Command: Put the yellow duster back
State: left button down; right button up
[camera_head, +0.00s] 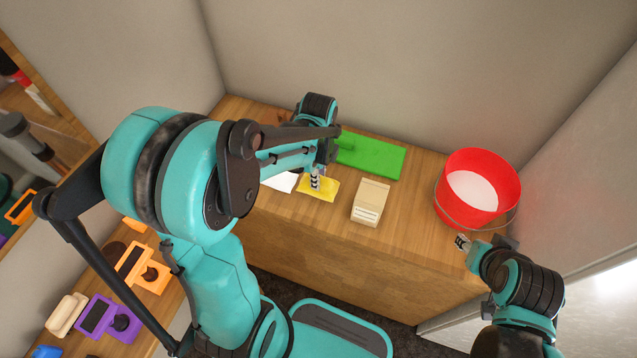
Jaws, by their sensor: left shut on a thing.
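The yellow duster (328,192) is a flat yellow cloth at the wooden counter's front part, between a white sheet and a cream box. My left gripper (316,186) points down onto its left part and is shut on it. Whether the cloth is lifted off the counter cannot be told. My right gripper (461,242) is in front of the red bucket, by the counter's front right edge, and holds nothing that I can see; its fingers are too small to judge.
A green board or cloth (375,157) lies behind the duster. A cream box (370,201) stands right of it. A white cloth or sheet (281,182) is partly hidden by my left arm. A red bucket (480,185) with white contents stands at the right. Orange and purple items (112,318) lie lower left.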

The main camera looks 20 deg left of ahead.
pick_arm(q)
notch_tip(320, 180, down, 3)
jog(key=shift+r+b, duration=0.2)
jog(key=shift+b, duration=0.1)
jog(key=shift+f, duration=0.15)
jog(key=c, duration=1.3)
grip_release()
